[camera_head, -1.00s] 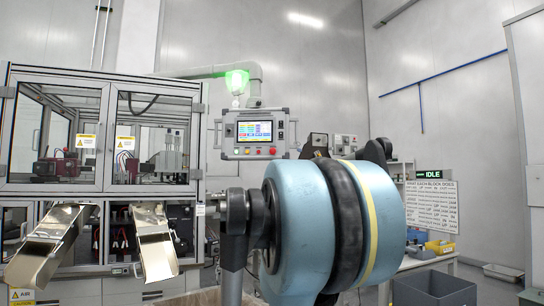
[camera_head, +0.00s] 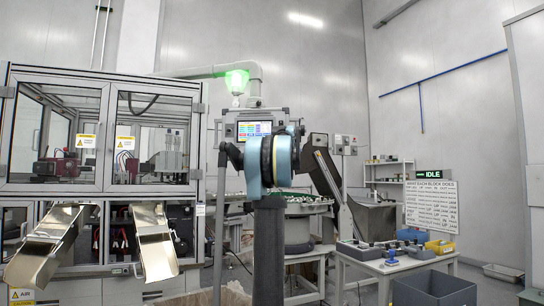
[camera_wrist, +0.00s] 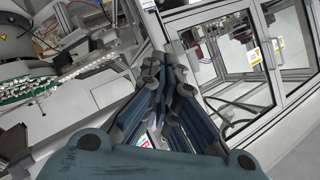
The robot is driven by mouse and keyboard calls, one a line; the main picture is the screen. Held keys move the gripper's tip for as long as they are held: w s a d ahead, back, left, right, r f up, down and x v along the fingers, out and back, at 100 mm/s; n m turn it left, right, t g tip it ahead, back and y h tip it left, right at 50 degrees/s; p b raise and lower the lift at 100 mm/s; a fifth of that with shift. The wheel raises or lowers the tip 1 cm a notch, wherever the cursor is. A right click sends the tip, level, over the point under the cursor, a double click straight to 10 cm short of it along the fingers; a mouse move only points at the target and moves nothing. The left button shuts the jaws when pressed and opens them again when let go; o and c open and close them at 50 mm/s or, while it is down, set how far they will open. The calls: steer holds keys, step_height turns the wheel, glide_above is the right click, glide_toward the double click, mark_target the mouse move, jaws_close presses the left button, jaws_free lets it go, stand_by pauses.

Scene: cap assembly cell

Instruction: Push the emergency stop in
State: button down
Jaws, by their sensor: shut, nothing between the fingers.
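The control panel (camera_head: 243,129) with its lit screen hangs on a grey arm beside the machine. My arm stands in front of its right and lower parts in the head view. The lower row of buttons, with a red one that showed earlier, is now covered, so I cannot see the emergency stop or whether it is in. My gripper (camera_wrist: 167,62) shows in the wrist view with its blue-grey fingers together and nothing between them. It is hidden behind my arm in the head view. I cannot tell its distance from the panel.
The glazed machine (camera_head: 104,135) stands left, with two metal chutes (camera_head: 154,243) sticking out in front. A round feeder (camera_head: 300,207) is behind my arm. A white table (camera_head: 405,264) with small boxes and a grey bin (camera_head: 434,289) stand right.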

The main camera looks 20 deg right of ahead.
steer(key=w+d+r+t, duration=0.1)
steer(key=w+d+r, duration=0.3)
steer(key=d, duration=0.3)
steer(key=w+d+r+m+t+h, duration=0.1)
steer(key=w+d+r+t, duration=0.1)
steer(key=d, duration=0.5)
step_height(320, 180, up, 2)
steer(key=shift+w+r+m+t, duration=0.1)
steer(key=shift+w+m+t, duration=0.2)
steer(key=shift+w, duration=0.7)
steer(key=w+d, duration=0.3)
steer(key=w, duration=0.4)
steer(key=shift+w+d, duration=0.35)
steer(key=shift+w+d, duration=0.2)
steer(key=shift+w, duration=0.15)
steer(key=shift+s, duration=0.1)
stand_by(0.4)
